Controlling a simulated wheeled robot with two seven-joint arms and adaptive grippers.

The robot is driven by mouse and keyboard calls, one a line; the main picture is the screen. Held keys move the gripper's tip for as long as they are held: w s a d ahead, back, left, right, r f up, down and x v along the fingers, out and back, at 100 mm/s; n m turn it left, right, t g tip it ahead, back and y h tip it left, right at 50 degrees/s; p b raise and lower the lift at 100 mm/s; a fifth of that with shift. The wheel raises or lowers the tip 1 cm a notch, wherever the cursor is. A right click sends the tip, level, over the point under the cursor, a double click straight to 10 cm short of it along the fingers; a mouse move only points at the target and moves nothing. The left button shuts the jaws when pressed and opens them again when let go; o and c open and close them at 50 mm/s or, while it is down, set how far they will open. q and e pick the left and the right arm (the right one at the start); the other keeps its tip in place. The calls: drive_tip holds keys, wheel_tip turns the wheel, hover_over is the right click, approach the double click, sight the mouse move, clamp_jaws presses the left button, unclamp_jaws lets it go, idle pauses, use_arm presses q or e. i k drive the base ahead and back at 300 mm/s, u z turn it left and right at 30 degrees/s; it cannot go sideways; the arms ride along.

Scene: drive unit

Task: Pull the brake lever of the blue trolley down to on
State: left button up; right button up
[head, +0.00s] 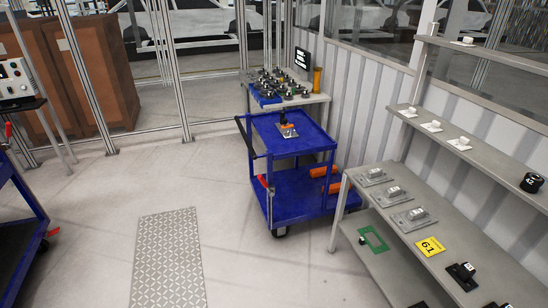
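A blue trolley (290,200) with two shelves stands on the floor in the middle of the head view, some distance ahead. A small red lever (263,182) shows on its left side near the lower shelf. It is too small to tell exactly how it is set. A black push handle (245,137) sticks out at the trolley's upper left. A grey part with an orange top (288,131) stands on the upper shelf, and orange cylinders (324,171) lie on the lower one. Neither of my grippers is in view.
A second blue trolley (30,190) is cut off at the left edge. A grey shelf rack (440,215) with parts stands at right. A table (308,101) full of parts stands behind the trolley. A patterned floor plate (167,258) lies on open floor.

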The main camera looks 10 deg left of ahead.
sight(265, 185)
drive_tip(key=z, duration=0.2)
drive_tip(key=k, duration=0.6)
drive_tip(key=z, duration=0.6)
drive_tip(key=i, duration=2)
drive_tip(key=u, duration=1.55)
drive_tip(key=i, duration=0.65)
drive_tip(key=u, duration=0.65)
